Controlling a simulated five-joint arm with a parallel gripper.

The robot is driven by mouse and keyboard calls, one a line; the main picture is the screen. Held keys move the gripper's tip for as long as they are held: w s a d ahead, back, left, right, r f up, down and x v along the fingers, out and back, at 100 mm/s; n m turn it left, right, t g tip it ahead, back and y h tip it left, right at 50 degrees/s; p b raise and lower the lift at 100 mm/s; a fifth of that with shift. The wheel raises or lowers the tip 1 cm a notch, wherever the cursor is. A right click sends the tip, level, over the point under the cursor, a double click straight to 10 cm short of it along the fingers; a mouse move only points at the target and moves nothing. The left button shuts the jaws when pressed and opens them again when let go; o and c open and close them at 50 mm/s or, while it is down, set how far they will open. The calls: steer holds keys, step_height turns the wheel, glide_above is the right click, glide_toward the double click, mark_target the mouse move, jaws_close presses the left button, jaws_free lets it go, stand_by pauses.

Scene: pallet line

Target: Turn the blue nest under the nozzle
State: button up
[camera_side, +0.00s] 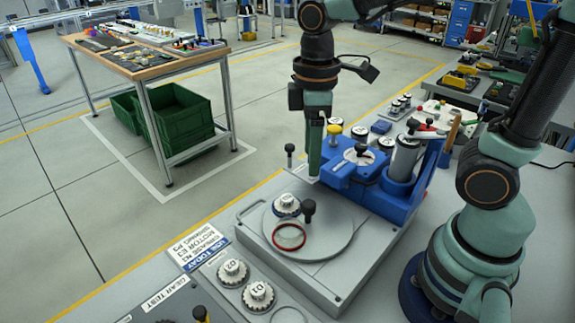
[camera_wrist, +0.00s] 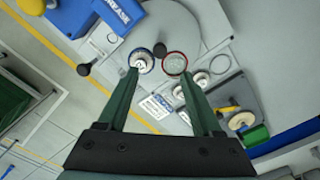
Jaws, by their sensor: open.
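The blue nest (camera_side: 286,206) is a blue-rimmed ring with a white part in it, on the left side of a grey turntable (camera_side: 335,238). It also shows in the wrist view (camera_wrist: 143,63) by the left fingertip. A red ring nest (camera_side: 289,237), apparently empty, lies nearer the side camera. A black knob (camera_side: 309,211) stands on the turntable and shows between the fingers in the wrist view (camera_wrist: 160,49). My gripper (camera_side: 314,178) is open and empty above the turntable's far side; its fingers (camera_wrist: 158,74) look spread. I cannot make out the nozzle.
A blue machine (camera_side: 349,176) stands behind the turntable, with a grey cylinder (camera_side: 404,158) on its right. A black-topped post (camera_side: 290,150) stands at the back left. White numbered gears (camera_side: 233,272) sit in front. A sign (camera_side: 203,244) lies left of the turntable base.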

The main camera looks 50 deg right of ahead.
mark_target(309, 204)
step_height(309, 204, down, 12)
steer(key=shift+r, duration=0.1)
stand_by(0.4)
jaws_close()
stand_by(1.4)
